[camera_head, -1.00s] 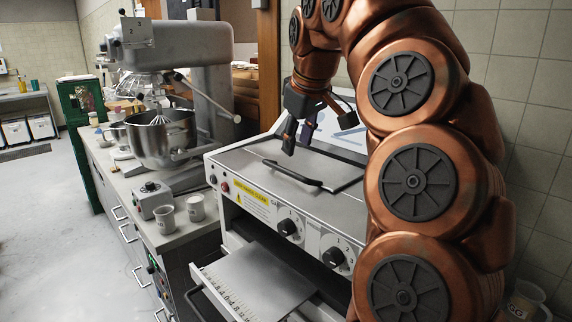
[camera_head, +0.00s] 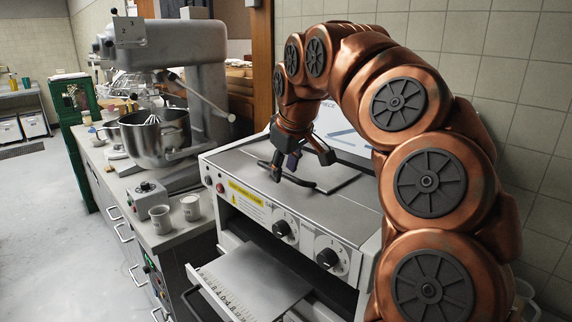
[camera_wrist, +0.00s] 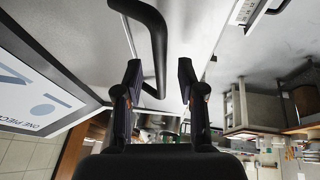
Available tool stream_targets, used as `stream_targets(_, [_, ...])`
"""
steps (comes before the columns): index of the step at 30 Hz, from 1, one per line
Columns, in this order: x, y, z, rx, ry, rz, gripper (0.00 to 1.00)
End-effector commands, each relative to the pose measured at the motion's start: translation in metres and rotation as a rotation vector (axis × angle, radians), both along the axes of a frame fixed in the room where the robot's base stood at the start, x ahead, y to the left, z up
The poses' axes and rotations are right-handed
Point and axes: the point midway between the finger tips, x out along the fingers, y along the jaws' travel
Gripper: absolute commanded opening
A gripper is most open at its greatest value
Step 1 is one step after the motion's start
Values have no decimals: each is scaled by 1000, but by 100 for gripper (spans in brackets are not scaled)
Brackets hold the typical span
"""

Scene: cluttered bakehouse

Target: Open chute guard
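The chute guard (camera_head: 336,173) is a flat grey panel lying closed in the top of the white machine. Its black bar handle (camera_head: 300,183) is partly hidden by my gripper in the head view. My gripper (camera_head: 302,166) is over the guard, close to the handle, with its fingers spread. In the wrist view the fingers of my gripper (camera_wrist: 159,72) are apart. The bent black handle (camera_wrist: 157,35) reaches into the gap between them there. I see no firm contact.
An open drawer or tray (camera_head: 250,282) juts from the machine's front, below the knobs (camera_head: 283,228). A stand mixer with a steel bowl (camera_head: 156,135) and two cups (camera_head: 191,207) stand to the left. A white sign board (camera_head: 345,132) stands behind the guard.

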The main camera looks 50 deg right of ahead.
Motion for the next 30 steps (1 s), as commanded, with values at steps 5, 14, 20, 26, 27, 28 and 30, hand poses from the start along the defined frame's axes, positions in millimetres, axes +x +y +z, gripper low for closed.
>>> stream_targets(5, [1, -1, -1, -1, -1, -1, 39])
stream_targets(14, [1, -1, -1, -1, -1, -1, 24])
stream_targets(20, [1, -1, -1, -1, -2, -1, 3])
stream_targets(26, [1, -1, -1, -1, -2, 0, 0])
stream_targets(27, [1, 0, -1, -1, -2, 0, 0])
stream_targets(28, [1, 0, -1, -1, -2, 0, 0])
stream_targets(30, [1, 0, -1, -1, -2, 0, 0])
